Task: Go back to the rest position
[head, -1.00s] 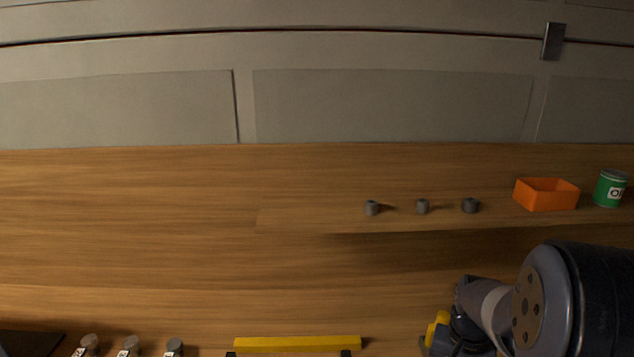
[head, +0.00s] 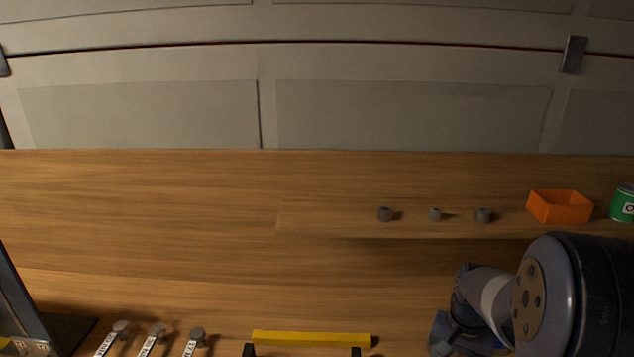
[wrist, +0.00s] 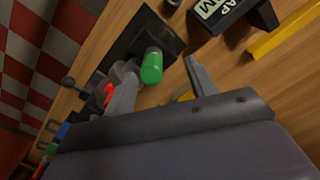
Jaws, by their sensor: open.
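My gripper (wrist: 160,74) shows in the wrist view with its two grey fingers spread apart. A green-capped cylinder (wrist: 151,67) appears in the gap between the fingers, beyond the tips. I see no contact with it, and nothing is held. In the head view my arm comes in from the lower right above the wooden bench (head: 180,210). The gripper's fingers cannot be made out there.
Several small grey parts, including one cylinder (head: 385,214), stand on the bench. An orange bin (head: 560,207) and a green can (head: 623,204) are at the right. A yellow bar (head: 310,338) and labelled round-headed parts (head: 157,331) lie in front. The bench's left middle is clear.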

